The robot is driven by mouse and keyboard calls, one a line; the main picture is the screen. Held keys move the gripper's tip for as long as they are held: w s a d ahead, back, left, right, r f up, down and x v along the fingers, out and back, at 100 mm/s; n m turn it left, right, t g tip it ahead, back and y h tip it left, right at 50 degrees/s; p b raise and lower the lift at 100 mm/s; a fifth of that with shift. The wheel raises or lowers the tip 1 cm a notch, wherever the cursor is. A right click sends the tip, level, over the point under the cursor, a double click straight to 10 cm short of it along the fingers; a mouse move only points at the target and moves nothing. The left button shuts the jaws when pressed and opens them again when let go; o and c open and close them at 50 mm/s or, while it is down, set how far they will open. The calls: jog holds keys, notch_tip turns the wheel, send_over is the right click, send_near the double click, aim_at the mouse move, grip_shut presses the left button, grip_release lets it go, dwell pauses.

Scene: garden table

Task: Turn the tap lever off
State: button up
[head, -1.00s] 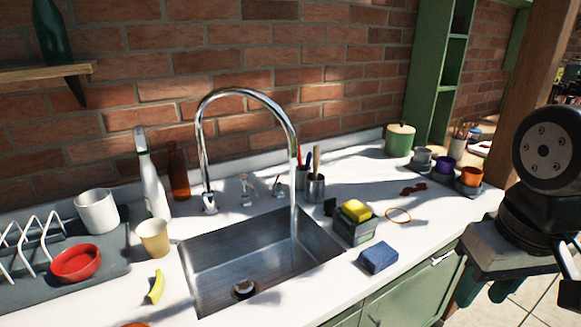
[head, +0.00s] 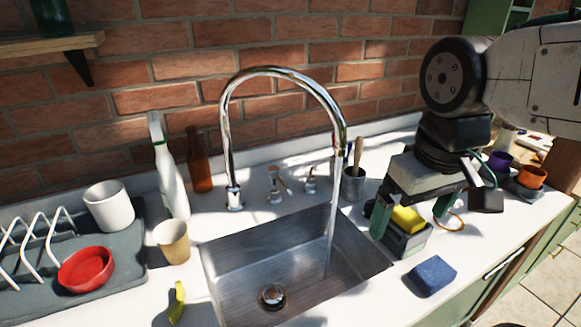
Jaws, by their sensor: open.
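The chrome tap (head: 226,130) arches over the steel sink, and a stream of water (head: 332,215) runs from its spout into the basin. Two small chrome lever fittings stand on the counter behind the sink, right of the spout base: one lever (head: 275,186) and another (head: 310,181). Which one controls the water I cannot tell. My gripper (head: 412,220) is open, pointing down, to the right of the sink and apart from the levers. Its fingers appear either side of the yellow sponge (head: 408,219) in a dark caddy (head: 402,242); contact cannot be told.
The steel sink (head: 235,262) lies in front of the tap. A utensil cup (head: 353,186) stands between the levers and my gripper. A white bottle (head: 172,180), brown bottle (head: 199,162) and beige cup (head: 173,243) stand left. A blue sponge (head: 433,275) lies front right.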

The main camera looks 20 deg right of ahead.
jog(key=w+d+r+n, duration=0.2)
jog(key=w+r+n, duration=0.2)
jog(key=w, duration=0.9)
jog(key=n+g, duration=0.2)
jog(key=n, duration=0.5)
send_over(310, 174)
notch_tip(310, 174, down, 9)
jog(key=shift+f, duration=0.35)
notch_tip(310, 174, down, 7)
jog(key=shift+f, duration=0.2)
jog(key=shift+a, duration=0.1)
jog(key=c, duration=1)
